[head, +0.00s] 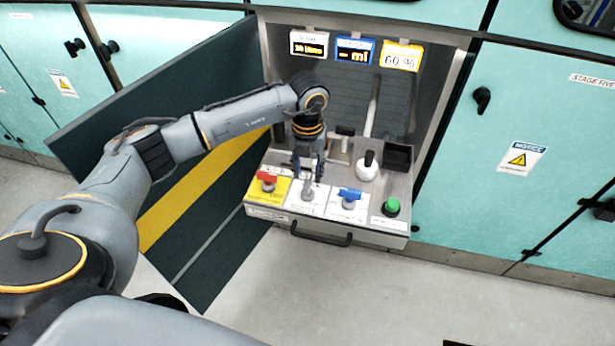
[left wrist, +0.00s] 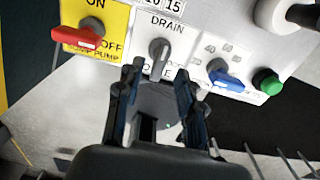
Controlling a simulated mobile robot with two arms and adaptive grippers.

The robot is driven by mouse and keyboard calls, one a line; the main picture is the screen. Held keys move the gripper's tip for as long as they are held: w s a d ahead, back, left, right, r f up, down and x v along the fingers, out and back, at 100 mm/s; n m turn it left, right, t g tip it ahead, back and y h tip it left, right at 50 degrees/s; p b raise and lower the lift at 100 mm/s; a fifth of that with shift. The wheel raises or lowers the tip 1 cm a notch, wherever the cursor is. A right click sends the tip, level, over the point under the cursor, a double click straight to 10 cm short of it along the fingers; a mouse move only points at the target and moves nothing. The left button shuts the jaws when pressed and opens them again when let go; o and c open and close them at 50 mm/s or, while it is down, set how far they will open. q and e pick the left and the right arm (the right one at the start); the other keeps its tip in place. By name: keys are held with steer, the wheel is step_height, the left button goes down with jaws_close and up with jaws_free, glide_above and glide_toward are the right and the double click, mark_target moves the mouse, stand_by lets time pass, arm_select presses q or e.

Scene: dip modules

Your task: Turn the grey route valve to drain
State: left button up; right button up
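The grey route valve (head: 308,187) sits on a white plate on the pulled-out panel, between the red and blue handles. In the left wrist view the grey valve (left wrist: 158,50) has the word DRAIN printed above it; the lettering below it is partly hidden by my fingers. My left gripper (head: 309,168) is above the panel near the valve, pointing down. My right gripper is not in view.
The red pump handle (left wrist: 88,37) is left of the valve; the blue handle (left wrist: 226,76) and green button (left wrist: 268,82) are right. A white knob-topped part (head: 367,166) and black box (head: 397,157) stand behind. The open dark door (head: 200,90) is close to my left arm.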

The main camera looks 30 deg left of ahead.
mark_target(308, 181)
arm_select(q)
step_height(308, 181, up, 9)
steer(key=shift+f, duration=0.15)
stand_by(0.4)
